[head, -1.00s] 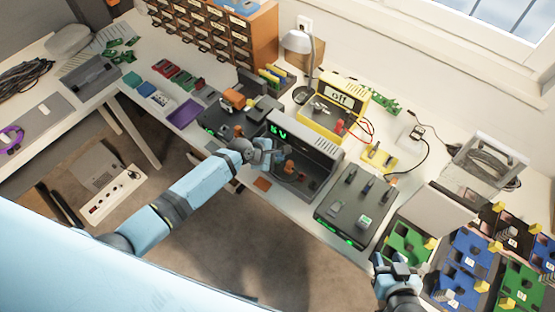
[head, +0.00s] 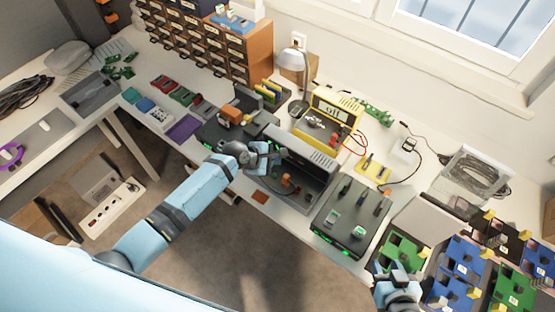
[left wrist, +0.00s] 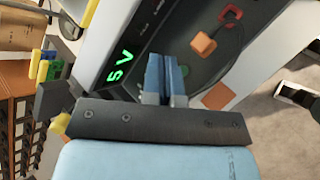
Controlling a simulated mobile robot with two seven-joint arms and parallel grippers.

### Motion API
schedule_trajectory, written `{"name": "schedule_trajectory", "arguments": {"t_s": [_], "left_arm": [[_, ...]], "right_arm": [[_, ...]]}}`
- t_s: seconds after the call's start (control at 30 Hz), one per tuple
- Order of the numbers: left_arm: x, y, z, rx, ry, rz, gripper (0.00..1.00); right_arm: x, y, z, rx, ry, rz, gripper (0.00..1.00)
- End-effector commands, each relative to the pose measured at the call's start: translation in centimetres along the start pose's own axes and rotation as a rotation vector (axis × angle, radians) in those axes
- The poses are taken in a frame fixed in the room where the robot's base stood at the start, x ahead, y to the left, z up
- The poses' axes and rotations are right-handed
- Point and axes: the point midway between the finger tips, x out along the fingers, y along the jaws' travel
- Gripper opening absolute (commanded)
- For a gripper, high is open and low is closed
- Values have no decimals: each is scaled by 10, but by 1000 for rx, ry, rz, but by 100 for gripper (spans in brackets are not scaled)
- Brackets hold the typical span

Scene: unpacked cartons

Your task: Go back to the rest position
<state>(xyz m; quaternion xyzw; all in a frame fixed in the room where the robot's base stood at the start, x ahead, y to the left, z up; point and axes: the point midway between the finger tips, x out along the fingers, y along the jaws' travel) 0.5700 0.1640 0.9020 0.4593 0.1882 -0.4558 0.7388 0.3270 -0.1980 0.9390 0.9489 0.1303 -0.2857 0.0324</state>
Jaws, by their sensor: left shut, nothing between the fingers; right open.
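My left gripper (head: 272,152) is in front of the grey device with the open front (head: 308,160) on the bench. In the left wrist view its blue fingers (left wrist: 165,75) are together with nothing between them. The device's green "5 V" display (left wrist: 120,65) shows close by in that view, and an orange block (left wrist: 203,44) lies beyond the fingers. My right gripper (head: 395,272) is at the lower right of the head view, beside a green circuit board (head: 404,250). It is open, and I see nothing held in it.
A dark test panel (head: 350,217) stands right of the device. A yellow meter reading "off" (head: 330,112) and a lamp (head: 294,62) stand behind. Several boards on blue and green bases crowd the lower right. The floor in front of the bench is clear.

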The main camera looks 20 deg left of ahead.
Motion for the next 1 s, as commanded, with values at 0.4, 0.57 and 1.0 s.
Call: {"name": "schedule_trajectory", "arguments": {"t_s": [0.4, 0.57, 1.0], "left_arm": [[-7, -29, 0, 176, 25, 27, 0], [-35, -86, 1, 622, 113, 86, 0], [-151, -182, 12, 1820, 481, 42, 0]], "right_arm": [[0, 0, 0, 1, 0, 1, 43], [1, 2, 1, 4, 1, 6, 43], [4, 3, 7, 40, -4, 25, 43]]}}
